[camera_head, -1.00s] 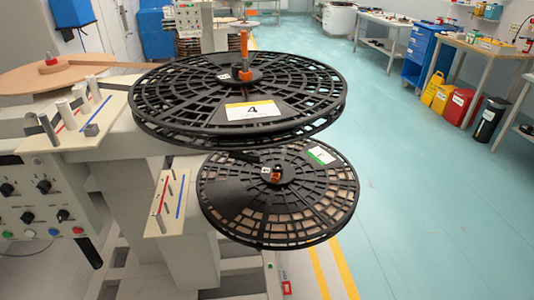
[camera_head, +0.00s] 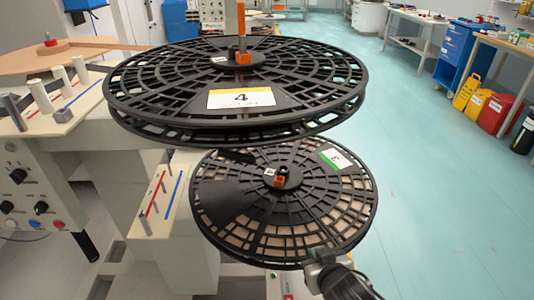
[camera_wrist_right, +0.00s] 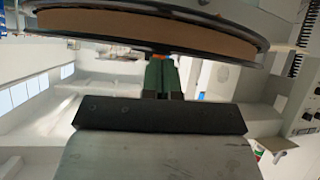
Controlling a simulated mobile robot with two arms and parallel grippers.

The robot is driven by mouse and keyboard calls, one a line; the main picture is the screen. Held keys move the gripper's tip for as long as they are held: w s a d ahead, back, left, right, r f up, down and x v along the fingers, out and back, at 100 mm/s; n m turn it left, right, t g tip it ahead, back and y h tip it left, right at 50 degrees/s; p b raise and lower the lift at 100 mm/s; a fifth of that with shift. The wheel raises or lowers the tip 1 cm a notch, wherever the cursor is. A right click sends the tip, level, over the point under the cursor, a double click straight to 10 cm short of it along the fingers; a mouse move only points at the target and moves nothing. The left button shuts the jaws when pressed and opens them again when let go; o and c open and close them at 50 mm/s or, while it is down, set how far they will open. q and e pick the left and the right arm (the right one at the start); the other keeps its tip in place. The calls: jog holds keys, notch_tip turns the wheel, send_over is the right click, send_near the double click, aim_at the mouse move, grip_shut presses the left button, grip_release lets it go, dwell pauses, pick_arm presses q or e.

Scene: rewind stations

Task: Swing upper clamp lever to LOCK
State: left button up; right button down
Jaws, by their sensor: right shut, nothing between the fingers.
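The upper reel (camera_head: 165,85) is a black lattice spool with a white and yellow label reading 4. At its hub stands an upright orange clamp lever (camera_head: 241,45) with an orange base. The lower reel (camera_head: 230,205), with a green-edged label, has a small orange and black clamp (camera_head: 280,179) at its hub. My right gripper (camera_head: 318,258) is at the near rim of the lower reel, far below the upper lever. In the wrist view its shut, empty fingers (camera_wrist_right: 161,72) point toward a reel rim (camera_wrist_right: 150,42); contact cannot be told. My left gripper is out of view.
Rollers and a guide plate (camera_head: 50,118) stand left of the upper reel; a second guide plate (camera_head: 160,200) is beside the lower reel. A control panel (camera_head: 30,195) is at far left. The floor (camera_head: 440,200) to the right is clear. Workbenches and bins stand farther back.

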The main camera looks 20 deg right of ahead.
jog(key=w+r+n+t+y, duration=0.2)
jog(key=w+r+t+y, duration=0.2)
jog(key=w+r+t, duration=0.5)
jog(key=n+g+y, duration=1.1)
jog(key=n+g, duration=0.2)
jog(key=g, duration=0.1)
send_near(249, 157)
jog(key=s+d, duration=0.1)
jog(key=d, duration=0.2)
jog(key=shift+d+r, duration=0.2)
jog(key=shift+r, duration=0.25)
jog(key=x, duration=1)
jog(key=shift+s+a+p, duration=0.1)
jog(key=shift+s+p, duration=0.05)
jog(key=shift+p, duration=0.25)
